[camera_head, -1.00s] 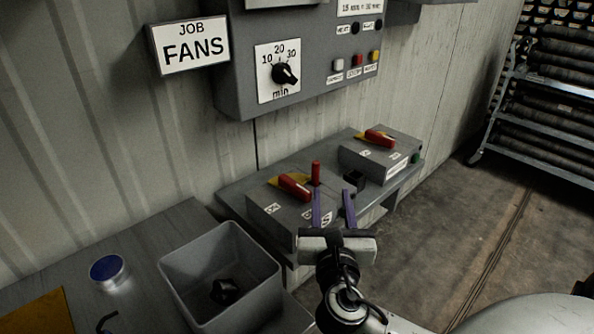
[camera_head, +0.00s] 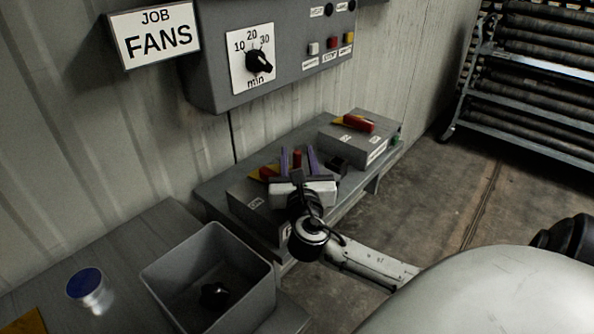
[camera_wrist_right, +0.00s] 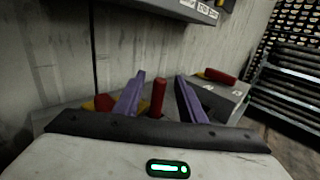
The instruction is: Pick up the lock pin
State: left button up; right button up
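The lock pin, seemingly the upright red pin (camera_head: 297,156), stands at the near grey switch box (camera_head: 248,207). My right gripper (camera_head: 298,152) is open over this box, its two purple fingers apart. In the head view the pin shows between the fingers. In the right wrist view the red pin (camera_wrist_right: 157,97) also stands between the spread fingers, a little nearer the left one, with gaps on both sides. The pin's lower part is hidden behind my gripper. A red handle (camera_head: 267,173) on a yellow plate is partly hidden beside the left finger. My left gripper is not in view.
A second switch box (camera_head: 352,143) with a red handle (camera_head: 358,124) stands farther right. A small black block (camera_head: 338,163) lies between the boxes. A control panel (camera_head: 215,82) hangs above. A grey bin (camera_head: 170,287) and blue-lidded jar (camera_head: 88,288) stand at front left.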

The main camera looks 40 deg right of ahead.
jog(key=shift+w+d, duration=0.35)
jog(key=shift+w, duration=0.05)
grip_shut()
